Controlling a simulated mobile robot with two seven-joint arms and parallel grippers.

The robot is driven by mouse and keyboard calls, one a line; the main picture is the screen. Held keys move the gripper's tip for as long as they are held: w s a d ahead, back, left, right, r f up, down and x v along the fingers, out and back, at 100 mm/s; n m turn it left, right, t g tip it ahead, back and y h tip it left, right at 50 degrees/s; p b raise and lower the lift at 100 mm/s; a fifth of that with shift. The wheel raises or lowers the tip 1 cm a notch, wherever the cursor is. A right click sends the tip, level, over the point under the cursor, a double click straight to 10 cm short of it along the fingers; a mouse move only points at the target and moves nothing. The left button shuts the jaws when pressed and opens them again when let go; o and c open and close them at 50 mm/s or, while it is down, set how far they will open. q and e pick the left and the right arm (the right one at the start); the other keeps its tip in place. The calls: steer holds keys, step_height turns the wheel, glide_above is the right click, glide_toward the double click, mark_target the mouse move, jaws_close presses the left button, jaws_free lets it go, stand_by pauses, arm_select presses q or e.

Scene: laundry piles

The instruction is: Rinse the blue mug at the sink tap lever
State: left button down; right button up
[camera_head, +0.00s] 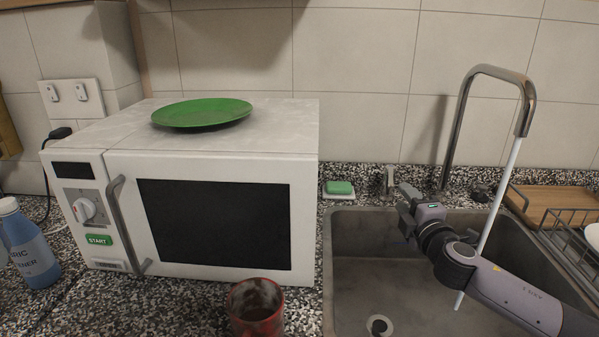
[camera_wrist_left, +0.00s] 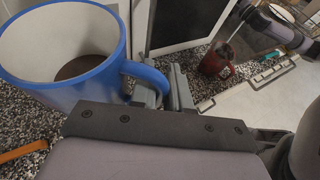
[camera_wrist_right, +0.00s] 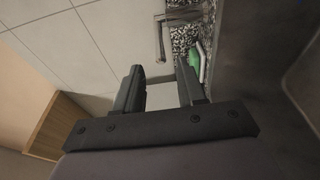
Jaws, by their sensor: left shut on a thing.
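The blue mug (camera_wrist_left: 95,82), white inside with brown residue at the bottom, fills the left of the left wrist view. My left gripper (camera_wrist_left: 168,90) is shut on its handle. Neither shows in the head view. The steel tap (camera_head: 490,75) arches over the sink (camera_head: 350,270), and a pale stream of water (camera_head: 492,215) runs from its spout into the basin. The small metal tap lever (camera_head: 388,180) stands at the sink's back edge. My right gripper (camera_head: 405,208) is just in front of the lever, fingers apart and empty; its open fingers also show in the right wrist view (camera_wrist_right: 160,85).
A microwave (camera_head: 215,170) with a green plate (camera_head: 202,112) on top stands left of the sink. A red mug (camera_head: 256,305) is before it. A green soap bar (camera_head: 339,187) lies behind the sink. A dish rack (camera_head: 570,240) is right, a blue bottle (camera_head: 27,245) far left.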

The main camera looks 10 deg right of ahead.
mark_target(391, 178)
steer(key=shift+w+d+b, duration=0.15)
steer(key=shift+w, duration=2.5)
steer(key=shift+w+d+b, duration=0.15)
steer(key=shift+w, duration=2.5)
jaws_close()
